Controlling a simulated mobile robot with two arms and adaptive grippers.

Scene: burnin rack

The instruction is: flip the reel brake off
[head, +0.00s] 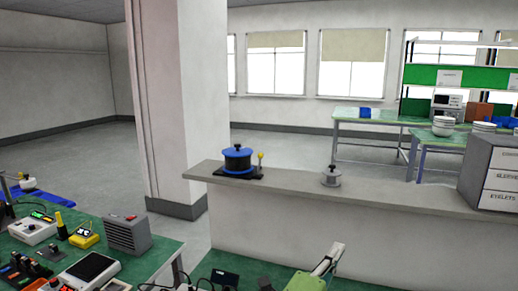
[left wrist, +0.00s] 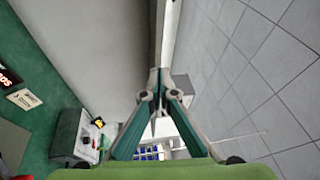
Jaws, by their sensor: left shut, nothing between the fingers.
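The reel (head: 238,160) is a blue-flanged drum with a black knob on top. It stands on a dark base near the left end of the grey ledge. A small lever with a yellow knob (head: 261,156), likely the brake, stands upright at the right of the reel. My left gripper (head: 335,250) is low in the head view, in front of the ledge and well apart from the reel. In the left wrist view its fingers (left wrist: 158,78) meet at the tips with nothing between them. I cannot make out the reel in the left wrist view. My right gripper is not in view.
The grey ledge (head: 400,201) also carries a small grey spool (head: 331,178) and a drawer cabinet (head: 492,172) at the right. A square pillar (head: 180,100) stands behind its left end. A green bench (head: 150,262) with several instruments is at the lower left.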

